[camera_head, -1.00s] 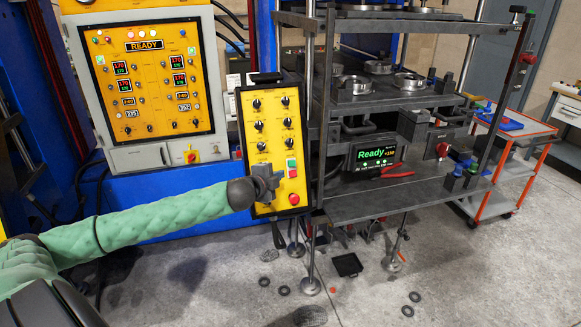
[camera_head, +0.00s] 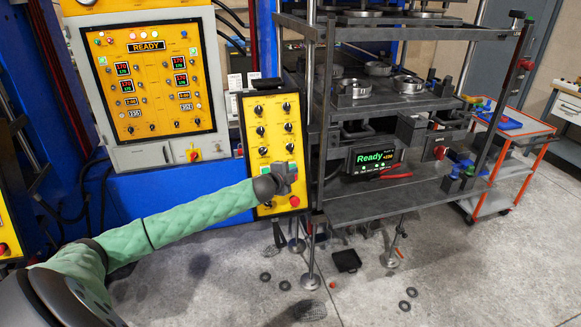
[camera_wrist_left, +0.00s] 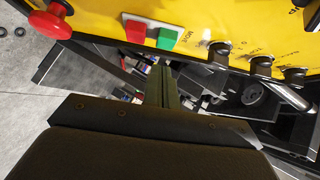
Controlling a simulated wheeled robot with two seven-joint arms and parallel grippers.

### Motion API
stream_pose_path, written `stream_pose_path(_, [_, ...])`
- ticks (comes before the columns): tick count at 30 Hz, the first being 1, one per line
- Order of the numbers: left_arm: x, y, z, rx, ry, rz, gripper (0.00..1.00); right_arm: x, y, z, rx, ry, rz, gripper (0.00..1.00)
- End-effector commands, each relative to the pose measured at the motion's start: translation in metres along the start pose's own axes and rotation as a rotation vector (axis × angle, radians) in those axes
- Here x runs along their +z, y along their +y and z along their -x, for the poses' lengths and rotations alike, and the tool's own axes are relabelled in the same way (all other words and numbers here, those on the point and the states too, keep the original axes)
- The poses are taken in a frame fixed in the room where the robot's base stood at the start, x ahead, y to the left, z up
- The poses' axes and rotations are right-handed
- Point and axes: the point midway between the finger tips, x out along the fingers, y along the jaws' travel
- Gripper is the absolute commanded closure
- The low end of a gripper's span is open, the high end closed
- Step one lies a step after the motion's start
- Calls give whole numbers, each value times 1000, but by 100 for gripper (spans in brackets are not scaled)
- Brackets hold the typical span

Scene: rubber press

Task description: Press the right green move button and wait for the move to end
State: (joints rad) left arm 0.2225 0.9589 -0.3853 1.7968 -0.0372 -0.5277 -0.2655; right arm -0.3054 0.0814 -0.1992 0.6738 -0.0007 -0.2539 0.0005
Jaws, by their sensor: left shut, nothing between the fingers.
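The yellow control panel (camera_head: 278,135) stands upright beside the rack, with two columns of black knobs. A left green button (camera_head: 264,169) shows left of the gripper. In the left wrist view, a square green button (camera_wrist_left: 167,38) and a square red button (camera_wrist_left: 135,31) lie just beyond my closed fingers (camera_wrist_left: 160,72). I cannot tell whether the fingertips touch the panel. My right gripper is not in view.
A red mushroom button (camera_head: 294,201) sits just below my left gripper. The dark rack (camera_head: 400,204) stands close on the right; its screen (camera_head: 374,158) reads "Ready". A control cabinet (camera_head: 150,85) showing "READY" is at left.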

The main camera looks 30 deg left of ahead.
Motion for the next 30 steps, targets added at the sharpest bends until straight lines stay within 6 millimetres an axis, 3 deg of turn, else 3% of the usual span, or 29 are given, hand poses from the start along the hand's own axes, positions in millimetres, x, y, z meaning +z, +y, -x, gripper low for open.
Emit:
stream_pose_path(2, [4,-2,-4,0,0,1,100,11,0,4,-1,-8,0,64])
stream_pose_path(9, [16,-1,-16,0,0,0,100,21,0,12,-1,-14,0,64])
stream_pose_path(21, [18,1,-18,0,1,0,100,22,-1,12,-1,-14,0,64])
stream_pose_path(30, [33,0,-32,-1,-1,-1,100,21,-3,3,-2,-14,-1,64])
